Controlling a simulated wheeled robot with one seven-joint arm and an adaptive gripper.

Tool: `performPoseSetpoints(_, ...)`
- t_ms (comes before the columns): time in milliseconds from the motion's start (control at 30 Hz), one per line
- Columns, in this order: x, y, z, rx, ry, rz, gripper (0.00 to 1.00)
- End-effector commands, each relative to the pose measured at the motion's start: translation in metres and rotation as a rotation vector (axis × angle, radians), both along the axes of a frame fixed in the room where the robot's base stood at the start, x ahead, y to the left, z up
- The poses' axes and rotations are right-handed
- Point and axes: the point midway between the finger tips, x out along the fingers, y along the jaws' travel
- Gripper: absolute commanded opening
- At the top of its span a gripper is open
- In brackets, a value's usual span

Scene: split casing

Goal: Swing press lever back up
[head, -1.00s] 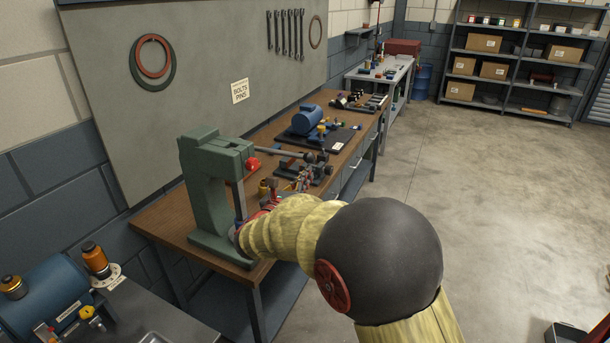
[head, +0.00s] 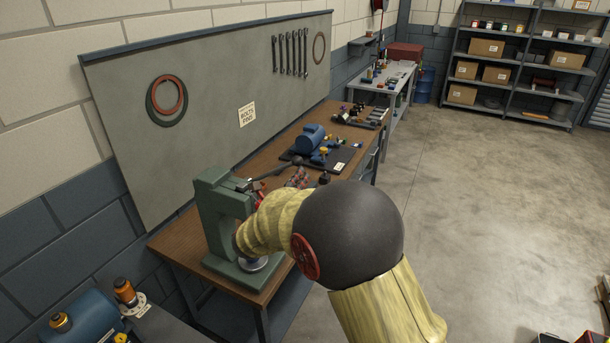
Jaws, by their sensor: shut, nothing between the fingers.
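The green press (head: 212,225) stands at the near end of the wooden bench, against the wall side. Its lever (head: 270,173) runs from the press head to the right and slopes up to a dark knob at its end. My gripper (head: 298,178) shows only in part, as a small red and grey shape just below the knob end. It is shut and empty; I cannot tell whether it touches the lever. My yellow-sleeved arm covers the right side of the press and much of the bench beside it. A round silver plate shows at the press foot.
A blue motor-like unit (head: 312,138) sits on a dark mat farther along the wooden bench (head: 185,237). A blue machine (head: 82,318) is at the lower left. The floor on the right is open.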

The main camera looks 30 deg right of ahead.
Motion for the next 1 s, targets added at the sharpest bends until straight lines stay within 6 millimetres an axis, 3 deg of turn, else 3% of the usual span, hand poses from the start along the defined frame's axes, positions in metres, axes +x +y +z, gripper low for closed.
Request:
performPoseSetpoints(33, 0.004, 0.004, 0.018, -0.018, 0.017, 0.003, 0.00)
performPoseSetpoints(300, 0.024, 0.018, 0.053, -0.119, 0.147, 0.004, 0.00)
performPoseSetpoints(667, 0.057, 0.045, 0.095, -0.260, 0.327, 0.003, 0.00)
performPoseSetpoints(1000, 0.100, 0.079, 0.124, -0.391, 0.494, 0.004, 0.00)
